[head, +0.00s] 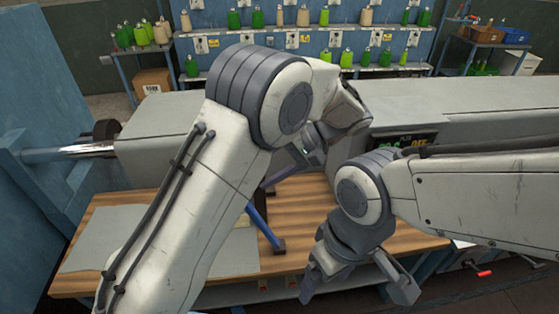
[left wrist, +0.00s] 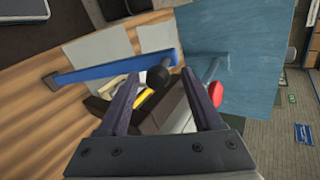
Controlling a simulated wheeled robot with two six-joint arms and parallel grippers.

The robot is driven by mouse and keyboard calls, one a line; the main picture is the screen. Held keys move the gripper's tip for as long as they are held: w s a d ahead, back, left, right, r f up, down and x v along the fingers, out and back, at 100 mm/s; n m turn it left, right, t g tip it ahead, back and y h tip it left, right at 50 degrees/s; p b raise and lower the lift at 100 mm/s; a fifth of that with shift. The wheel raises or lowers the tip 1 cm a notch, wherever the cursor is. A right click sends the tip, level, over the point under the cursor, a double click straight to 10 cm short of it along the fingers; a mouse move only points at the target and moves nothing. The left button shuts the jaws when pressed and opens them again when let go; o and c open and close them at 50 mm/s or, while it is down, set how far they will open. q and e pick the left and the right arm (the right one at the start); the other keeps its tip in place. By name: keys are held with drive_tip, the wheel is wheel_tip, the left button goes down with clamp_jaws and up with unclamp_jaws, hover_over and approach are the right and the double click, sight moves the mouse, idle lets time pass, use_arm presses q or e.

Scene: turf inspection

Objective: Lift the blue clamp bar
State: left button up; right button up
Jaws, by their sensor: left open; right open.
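The blue clamp bar (head: 263,224) lies low over the wooden bench, partly hidden behind my left arm in the head view. A dark block sits at its near end. In the left wrist view the blue bar (left wrist: 108,69) runs across the upper left, with dark blocks at both ends. My left gripper (left wrist: 163,78) is open, its two fingers apart, with the bar beyond and to the left of them. It is not touching the bar as far as I can see. My right gripper (head: 356,287) is open and empty over the bench's front edge, right of the bar.
The wooden bench top (head: 310,220) carries grey sheets (head: 120,235). A long grey machine body (head: 160,125) stands behind it, with a blue frame (head: 35,170) at left. A black knob (left wrist: 157,77) and a red knob (left wrist: 217,97) show near my left fingers.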

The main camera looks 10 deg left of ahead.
use_arm(q)
drive_tip(key=b+v, duration=0.1)
drive_tip(key=v, duration=0.7)
use_arm(e)
drive_tip(key=shift+f, duration=0.8)
use_arm(q)
drive_tip(key=shift+s, duration=0.1)
